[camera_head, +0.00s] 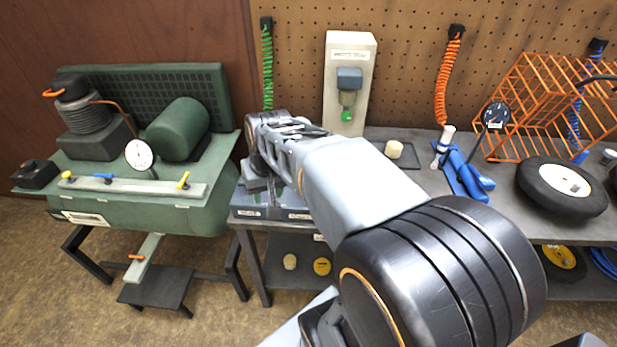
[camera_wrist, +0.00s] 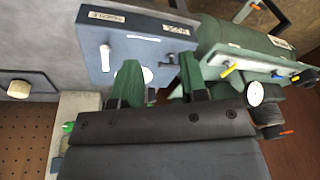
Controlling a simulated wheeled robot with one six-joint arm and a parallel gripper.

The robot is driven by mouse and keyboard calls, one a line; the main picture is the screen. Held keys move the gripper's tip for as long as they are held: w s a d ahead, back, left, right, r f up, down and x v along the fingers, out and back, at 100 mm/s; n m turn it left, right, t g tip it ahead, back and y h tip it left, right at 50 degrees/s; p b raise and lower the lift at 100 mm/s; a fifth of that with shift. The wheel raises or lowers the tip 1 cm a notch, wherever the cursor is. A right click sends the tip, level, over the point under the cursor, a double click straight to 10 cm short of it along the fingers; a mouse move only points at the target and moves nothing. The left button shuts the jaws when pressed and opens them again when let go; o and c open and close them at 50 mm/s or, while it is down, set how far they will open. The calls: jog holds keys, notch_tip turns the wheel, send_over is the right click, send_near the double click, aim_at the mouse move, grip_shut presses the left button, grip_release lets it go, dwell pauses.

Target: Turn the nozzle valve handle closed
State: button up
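A blue-grey box (camera_wrist: 160,50) with two small labels fills the top middle of the wrist view. A short pale lever (camera_wrist: 105,58) stands out from its face below the left label, which may read nozzle; I take it as the nozzle valve handle. A round white part (camera_wrist: 147,75) shows between my fingers. My gripper (camera_wrist: 160,76) is open, its two green fingers apart and empty, in front of the box's lower edge. The lever is left of the left finger, apart from it.
A green compressor (camera_head: 180,130) with yellow and blue valve handles stands left of the bench. A dispenser panel (camera_head: 349,60) rises behind my arm. A wheel (camera_head: 562,188), a blue tool (camera_head: 462,175) and an orange wire basket (camera_head: 535,100) occupy the right side.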

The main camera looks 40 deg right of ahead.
jog(key=w+d+m+y+p, duration=0.1)
jog(key=w+d+m, duration=0.2)
jog(key=d, duration=0.6)
jog(key=w+d+m, duration=0.2)
jog(key=d, duration=0.6)
jog(key=shift+m+g, duration=0.3)
jog(key=shift+g, duration=0.1)
jog(key=f, duration=0.3)
jog(key=w+f, duration=0.1)
jog(key=f, duration=0.3)
jog(key=a+f, duration=0.1)
jog(key=f, duration=0.3)
jog(key=shift+w+f, duration=0.15)
jog(key=shift+w, duration=0.2)
jog(key=shift+w+a+f, duration=0.1)
jog(key=shift+f, duration=0.65)
jog(key=shift+c, duration=0.3)
grip_shut()
